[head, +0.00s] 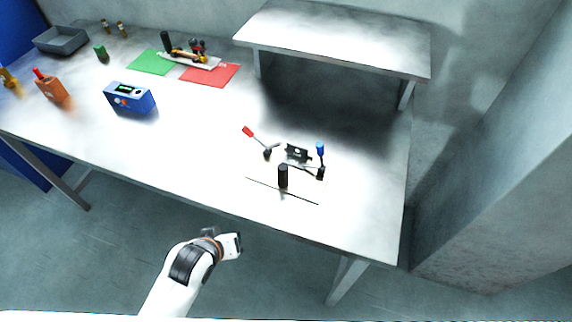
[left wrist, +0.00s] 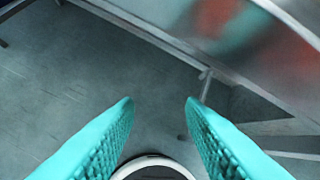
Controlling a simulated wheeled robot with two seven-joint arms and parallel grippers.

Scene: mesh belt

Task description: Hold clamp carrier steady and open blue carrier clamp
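The clamp carrier (head: 297,153) sits near the front right of the table, a pale plate that is hard to tell from the tabletop, with small black parts. Its blue clamp handle (head: 320,149) stands about upright at the right side. A red handle (head: 247,131) leans out to the left. A black post (head: 283,176) stands at its front. An arm, seemingly my left, reaches in below the table's front edge, apart from the carrier. My left gripper (left wrist: 160,105) shows two teal fingers spread apart with nothing between them. My right gripper is not visible.
The white table (head: 200,145) has free room around the carrier. A raised shelf (head: 340,38) stands behind it. A blue box (head: 130,98), green mat (head: 150,62), red mat (head: 209,75), orange container (head: 51,88) and grey tray (head: 61,40) lie left. A wall is right.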

